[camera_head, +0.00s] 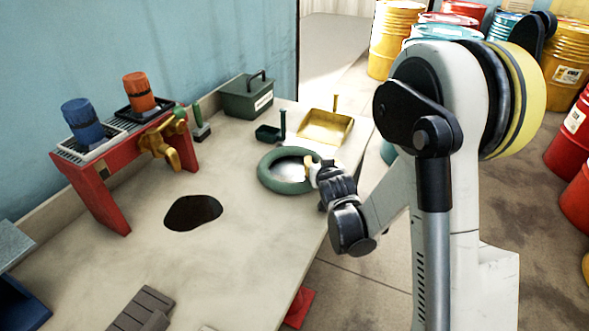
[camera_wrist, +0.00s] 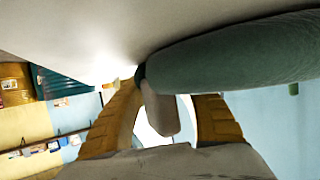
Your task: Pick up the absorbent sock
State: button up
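The absorbent sock (camera_head: 270,179) is a thick dark green ring lying on the workbench, right of centre in the head view. My gripper (camera_head: 311,169) is at the ring's right edge, on the side of my arm. In the wrist view, a long piece of the sock (camera_wrist: 235,55) crosses above the fingertips. A grey-green rounded stub, likely a sock end, lies between the yellow fingers of my gripper (camera_wrist: 168,98). The fingers stand apart, with pale gaps beside the stub. Whether either finger touches the sock is unclear.
A dark puddle (camera_head: 193,212) lies on the workbench (camera_head: 245,245). A red rack (camera_head: 95,190) holds a blue and an orange container. A yellow dustpan (camera_head: 325,127), small green tray (camera_head: 268,133) and green box (camera_head: 246,97) stand behind the sock. Drums stand on the floor.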

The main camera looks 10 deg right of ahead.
grip_shut()
